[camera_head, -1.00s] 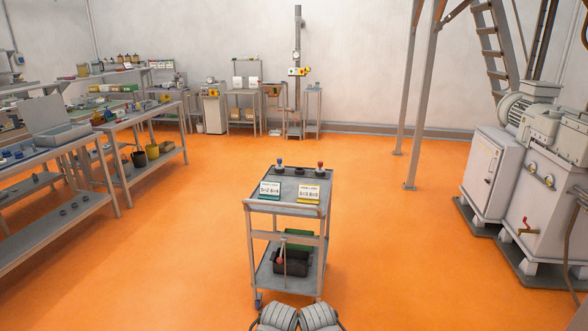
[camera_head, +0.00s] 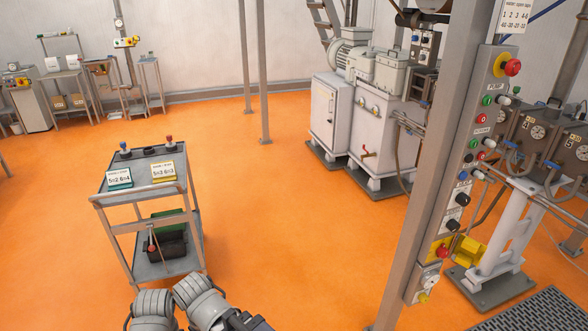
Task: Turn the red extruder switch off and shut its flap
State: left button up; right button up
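A tall control panel (camera_head: 464,170) is fixed to a grey post at the right. Near its lower end is a red switch (camera_head: 442,252) on a yellow plate, probably the extruder switch. A yellow piece (camera_head: 467,250) sticks out to the right beside it and may be its open flap. The switch is too small to tell its position. My folded grey arms show at the bottom edge, far from the panel. Neither gripper's fingers can be made out.
A grey trolley (camera_head: 187,262) with signs and small knobs stands at the left. A large red button (camera_head: 512,67) is at the panel's top. White machinery (camera_head: 383,125) stands behind. A dark floor grate (camera_head: 540,312) is at the lower right. Orange floor between trolley and post is clear.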

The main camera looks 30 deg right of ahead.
aim_at(442, 251)
jog(key=i+l+z, duration=0.3)
jog(key=i, duration=0.35)
jog(key=i+z, duration=0.35)
jog(key=i, duration=0.25)
jog(key=i+z, duration=0.3)
jog(key=i, duration=0.4)
jog(key=i+j+z, duration=0.3)
jog(key=i, duration=0.3)
jog(key=i+z, duration=0.8)
jog(key=i, duration=0.2)
jog(key=i+j+z, duration=0.3)
jog(key=i+z, duration=0.35)
jog(key=z, duration=0.3)
jog(key=i+j+z, duration=0.15)
jog(key=z, duration=0.35)
jog(key=i+j+z, duration=0.2)
jog(key=z, duration=0.3)
jog(key=i+j+z, duration=0.15)
jog(key=z, duration=0.35)
jog(key=i+j+z, duration=0.2)
jog(key=z, duration=0.25)
jog(key=i+j+z, duration=0.2)
jog(key=z, duration=0.25)
jog(key=i+j+z, duration=0.1)
jog(key=j+z, duration=0.7)
jog(key=z, duration=0.15)
jog(key=k, duration=0.6)
jog(key=z, duration=1.25)
